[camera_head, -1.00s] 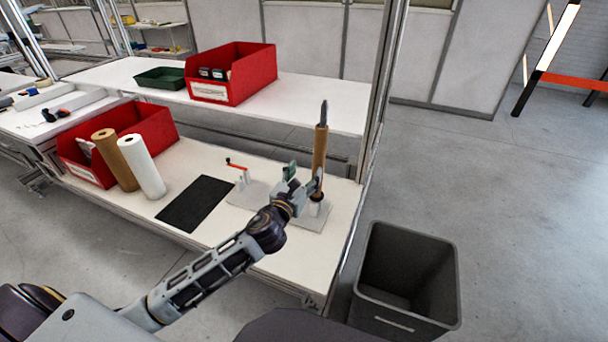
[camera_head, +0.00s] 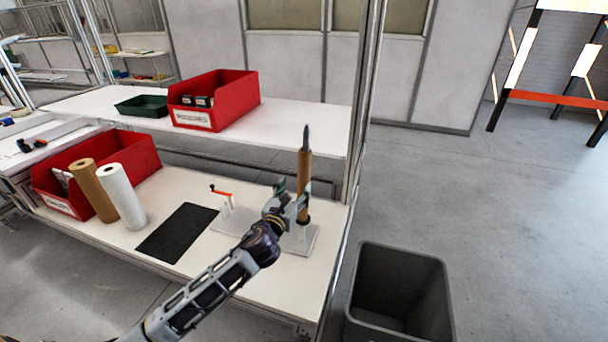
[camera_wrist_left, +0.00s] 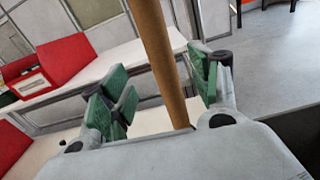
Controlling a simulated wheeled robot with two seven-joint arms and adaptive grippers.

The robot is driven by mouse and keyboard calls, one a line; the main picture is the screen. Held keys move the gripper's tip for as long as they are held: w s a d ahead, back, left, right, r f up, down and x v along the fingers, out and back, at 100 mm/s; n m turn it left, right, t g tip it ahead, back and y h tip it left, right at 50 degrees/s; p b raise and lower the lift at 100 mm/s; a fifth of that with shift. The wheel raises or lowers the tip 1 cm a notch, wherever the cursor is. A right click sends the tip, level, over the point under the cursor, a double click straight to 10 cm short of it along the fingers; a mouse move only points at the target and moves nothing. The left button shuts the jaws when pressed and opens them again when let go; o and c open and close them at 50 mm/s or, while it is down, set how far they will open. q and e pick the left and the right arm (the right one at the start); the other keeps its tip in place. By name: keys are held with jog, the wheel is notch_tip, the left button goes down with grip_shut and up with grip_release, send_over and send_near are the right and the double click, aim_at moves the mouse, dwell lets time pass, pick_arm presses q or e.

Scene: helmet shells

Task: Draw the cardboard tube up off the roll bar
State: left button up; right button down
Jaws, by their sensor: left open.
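The bar rises from a flat grey base plate (camera_head: 301,241) near the right end of the bench. My left gripper (camera_head: 291,197) is at the lower part of the tube. In the left wrist view the open gripper (camera_wrist_left: 160,82) has its green-padded fingers on either side of the tube (camera_wrist_left: 158,50), with gaps visible. The tube's lower end is partly hidden by my gripper. My right gripper does not show.
A small stand with a red lever (camera_head: 222,194) is left of the roll bar. A shelf (camera_head: 300,122) runs behind. A grey bin (camera_head: 400,262) stands on the right.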

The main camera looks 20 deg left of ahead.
aim_at(302, 176)
pick_arm(q)
jog(key=shift+w, duration=1.85)
jog(key=shift+w+d+b, duration=0.1)
jog(key=shift+w+b, duration=0.25)
jog(key=shift+w, duration=2.7)
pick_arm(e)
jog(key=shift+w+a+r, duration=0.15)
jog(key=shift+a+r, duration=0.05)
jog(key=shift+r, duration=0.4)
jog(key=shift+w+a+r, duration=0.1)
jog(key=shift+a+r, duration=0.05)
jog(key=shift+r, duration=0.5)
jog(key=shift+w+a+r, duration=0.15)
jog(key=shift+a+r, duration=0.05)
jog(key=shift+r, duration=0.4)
pick_arm(q)
jog(key=shift+c, duration=0.2)
jog(key=c, duration=1.1)
jog(key=shift+r, duration=0.1)
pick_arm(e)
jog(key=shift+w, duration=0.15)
